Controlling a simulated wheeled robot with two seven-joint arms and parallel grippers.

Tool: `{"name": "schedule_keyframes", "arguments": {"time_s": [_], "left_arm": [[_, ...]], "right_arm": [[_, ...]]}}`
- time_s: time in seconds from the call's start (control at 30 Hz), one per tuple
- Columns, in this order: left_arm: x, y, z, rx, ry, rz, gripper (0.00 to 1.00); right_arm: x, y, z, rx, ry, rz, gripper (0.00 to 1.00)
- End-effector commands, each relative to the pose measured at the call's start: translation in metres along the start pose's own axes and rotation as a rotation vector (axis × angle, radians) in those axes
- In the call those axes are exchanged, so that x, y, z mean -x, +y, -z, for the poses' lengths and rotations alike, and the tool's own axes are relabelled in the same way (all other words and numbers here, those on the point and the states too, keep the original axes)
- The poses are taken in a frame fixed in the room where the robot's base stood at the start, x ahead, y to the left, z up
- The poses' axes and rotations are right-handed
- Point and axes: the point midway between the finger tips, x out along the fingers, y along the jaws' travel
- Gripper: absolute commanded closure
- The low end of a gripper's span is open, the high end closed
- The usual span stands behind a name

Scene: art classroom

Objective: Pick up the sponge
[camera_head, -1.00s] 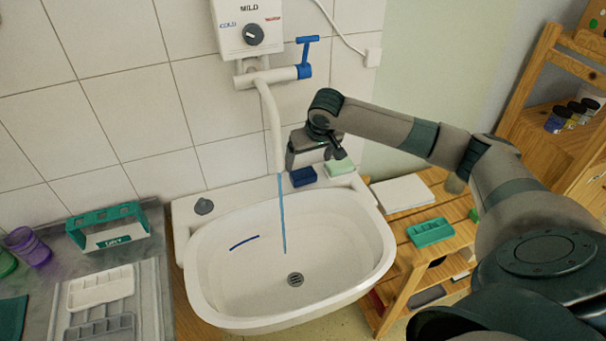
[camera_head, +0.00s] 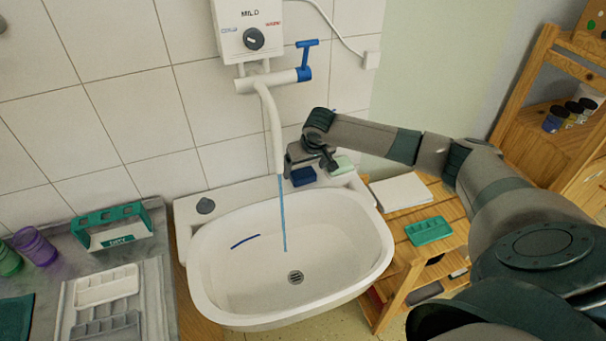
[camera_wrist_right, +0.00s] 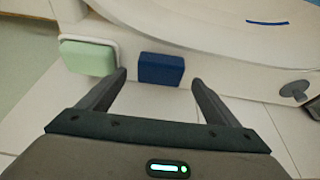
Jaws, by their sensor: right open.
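The sponge appears to be the dark blue block (camera_head: 303,177) on the sink's back ledge, right of the running water; it also shows in the right wrist view (camera_wrist_right: 161,69). A pale green block (camera_head: 342,165) sits just right of it, in a white holder in the wrist view (camera_wrist_right: 88,57). My right gripper (camera_head: 310,164) is over the ledge by the blue block. In the wrist view its open fingers (camera_wrist_right: 159,77) point toward the blue block, which lies between their tips with gaps on both sides. My left gripper is out of view.
Water runs from the tap (camera_head: 271,125) into the white sink (camera_head: 335,230). The tiled wall is close behind the ledge. A wooden shelf (camera_head: 415,212) with a green tray (camera_head: 429,231) stands right. A counter left holds a teal caddy (camera_head: 112,228) and palettes (camera_head: 107,287).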

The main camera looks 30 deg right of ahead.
Motion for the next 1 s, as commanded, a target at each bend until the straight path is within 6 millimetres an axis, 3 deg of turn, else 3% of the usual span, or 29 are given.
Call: {"name": "schedule_keyframes", "arguments": {"time_s": [0.27,0.73,0.9,0.93,1.0], "left_arm": [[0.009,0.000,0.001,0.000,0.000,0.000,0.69],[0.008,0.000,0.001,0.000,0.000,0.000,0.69],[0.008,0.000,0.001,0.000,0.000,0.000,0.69],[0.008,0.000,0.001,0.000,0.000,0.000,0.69],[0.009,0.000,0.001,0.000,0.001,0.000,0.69]], "right_arm": [[-0.023,0.000,0.000,0.001,-0.001,0.000,0.16],[-0.025,0.000,0.000,0.001,0.000,0.000,0.16],[-0.025,0.000,0.000,0.001,0.000,0.000,0.54],[-0.025,0.000,0.000,0.001,0.000,-0.001,0.59],[-0.025,0.000,0.000,0.001,0.000,0.000,0.59]]}}
